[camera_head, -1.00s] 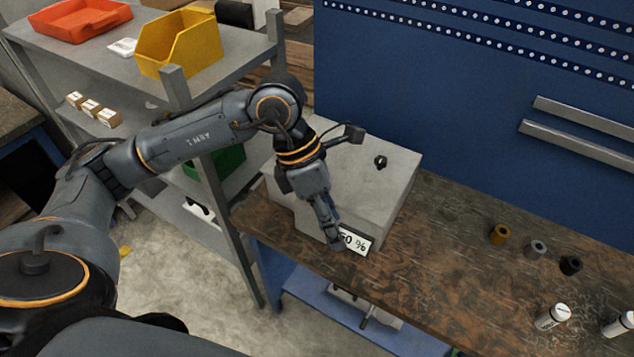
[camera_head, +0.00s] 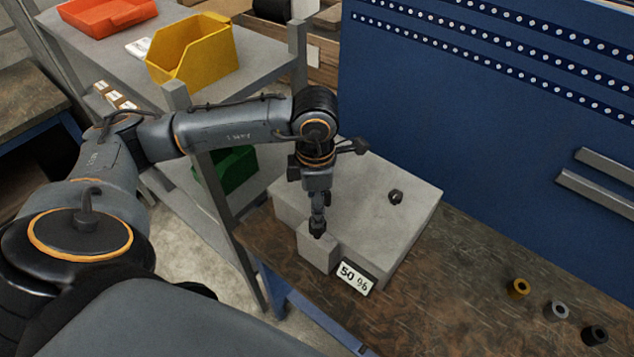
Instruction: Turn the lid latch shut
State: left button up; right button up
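A grey box (camera_head: 365,215) stands on the brown bench with a small black knob (camera_head: 395,196) on its top. A smaller grey block (camera_head: 318,255) sits at its front left. A white tag (camera_head: 355,279) reading "50 %" is on the front, right of this block. I cannot tell for sure which part is the lid latch. My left gripper (camera_head: 317,229) points down at the top of the small block. Its fingers look close together, but are too small to tell if shut or touching. My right gripper is not in view.
A blue panel (camera_head: 450,130) with grey rails stands behind the bench (camera_head: 440,300). Yellow, grey and black rings (camera_head: 519,289) lie at the right. A grey shelf with orange (camera_head: 108,15) and yellow bins (camera_head: 192,50) stands at the left.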

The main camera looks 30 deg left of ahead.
aim_at(317, 229)
pick_arm(q)
jog(key=f, duration=0.2)
jog(key=f+p, duration=0.1)
jog(key=shift+w+f, duration=0.2)
jog(key=shift+f, duration=0.15)
notch_tip(317, 229, down, 3)
jog(key=shift+f+p, duration=0.15)
jog(key=shift+p, duration=0.35)
jog(key=shift+f, duration=0.3)
jog(key=shift+c, duration=0.9)
jog(key=c, duration=1)
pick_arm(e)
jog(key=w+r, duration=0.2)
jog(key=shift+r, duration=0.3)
